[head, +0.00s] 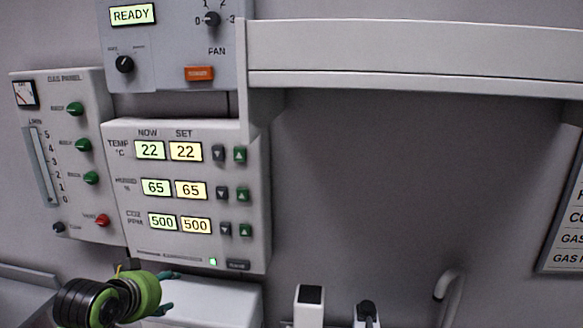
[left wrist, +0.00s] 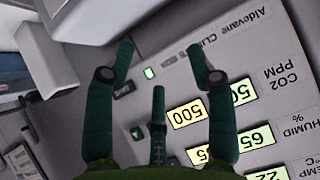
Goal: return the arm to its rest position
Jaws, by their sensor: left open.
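My left gripper (head: 168,292) is at the lower left of the head view, with a green and black wrist and dark green fingers. It is just below the climate control panel (head: 258,190), whose lit displays read 22, 65 and 500 in both the NOW and SET columns. In the left wrist view the gripper (left wrist: 160,58) has its fingers spread with nothing between them. The panel (left wrist: 270,75) fills the right side of that view, turned upside down, with a lit green lamp. I cannot tell whether a finger touches it. My right gripper is not in view.
A gas panel (head: 85,150) with green knobs hangs at the left. A fan panel (head: 170,60) showing READY is above. A white shelf (head: 400,50) juts out at the upper right. A white box (head: 215,300) is below the climate panel. The wall under the shelf is bare.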

